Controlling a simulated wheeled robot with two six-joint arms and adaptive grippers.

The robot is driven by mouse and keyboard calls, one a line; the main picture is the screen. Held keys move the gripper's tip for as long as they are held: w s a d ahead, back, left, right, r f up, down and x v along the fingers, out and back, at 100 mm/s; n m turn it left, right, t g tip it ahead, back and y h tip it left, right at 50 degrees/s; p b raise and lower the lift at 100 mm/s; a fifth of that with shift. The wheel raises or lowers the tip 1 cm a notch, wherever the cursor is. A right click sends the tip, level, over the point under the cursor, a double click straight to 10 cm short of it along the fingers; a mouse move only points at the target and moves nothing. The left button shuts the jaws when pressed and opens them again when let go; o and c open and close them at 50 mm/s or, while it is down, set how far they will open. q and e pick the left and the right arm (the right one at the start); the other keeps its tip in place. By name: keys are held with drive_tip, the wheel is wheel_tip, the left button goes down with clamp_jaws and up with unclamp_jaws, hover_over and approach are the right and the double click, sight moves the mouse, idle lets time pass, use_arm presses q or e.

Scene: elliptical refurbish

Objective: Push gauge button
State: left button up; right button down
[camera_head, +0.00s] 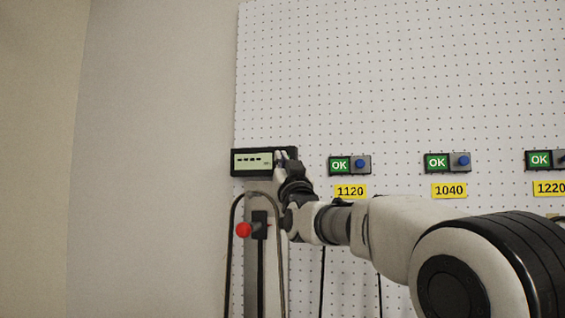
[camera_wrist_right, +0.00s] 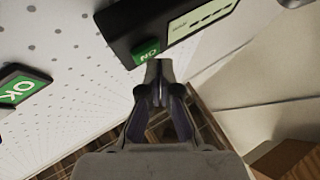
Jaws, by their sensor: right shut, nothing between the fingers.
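The gauge (camera_head: 250,170) is a black box with a pale display showing dashes, on the pegboard's left edge. In the right wrist view the gauge (camera_wrist_right: 188,30) is at the top, tilted, with a green button (camera_wrist_right: 147,51) marked ON at its end. My right gripper (camera_head: 281,156) is at the gauge's right end and hides that part in the head view. In the wrist view the shut, empty fingertips (camera_wrist_right: 158,66) point at the green button, just below it in the picture. I cannot tell whether they touch it. My left gripper is not in view.
Green OK boxes with blue knobs (camera_head: 349,165) (camera_head: 447,162) sit to the right above yellow labels 1120 (camera_head: 350,191) and 1040 (camera_head: 449,190). A red ball knob (camera_head: 243,230) on a lever stands below the gauge. The pegboard (camera_head: 400,70) above is clear.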

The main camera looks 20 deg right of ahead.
drive_tip(key=shift+s+a, duration=0.35)
drive_tip(key=s+a+b, duration=0.2)
drive_tip(key=s+b, duration=0.1)
drive_tip(key=s+a+b, duration=0.1)
drive_tip(key=shift+s+a, duration=0.1)
drive_tip(key=shift+s, duration=0.3)
idle(1.1)
